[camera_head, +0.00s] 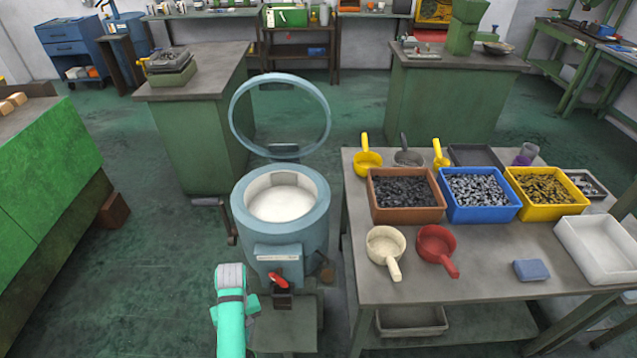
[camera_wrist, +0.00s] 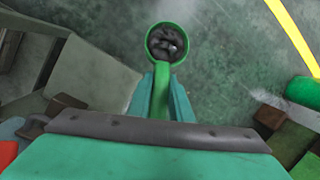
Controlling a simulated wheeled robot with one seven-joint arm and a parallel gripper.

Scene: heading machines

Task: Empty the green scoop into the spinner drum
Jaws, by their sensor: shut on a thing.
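My gripper (camera_wrist: 161,98) is shut on the handle of the green scoop (camera_wrist: 159,88) in the wrist view. The scoop's round bowl holds dark grey pieces (camera_wrist: 168,44), and green floor shows around it. In the head view my teal arm stands in front of and left of the spinner drum; the scoop and fingertips cannot be made out there. The spinner drum (camera_head: 245,215) is a blue-grey round machine with a white inside, open at the top. Its ring-shaped lid (camera_head: 234,118) is raised behind it. No pieces show inside the drum.
A workbench (camera_head: 500,245) right of the drum holds brown (camera_head: 405,213), blue (camera_head: 480,214) and yellow (camera_head: 560,210) bins of small parts. A cream scoop (camera_head: 385,240) and red scoop (camera_head: 436,243) lie in front. A red lever (camera_head: 277,280) is on the drum's front.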

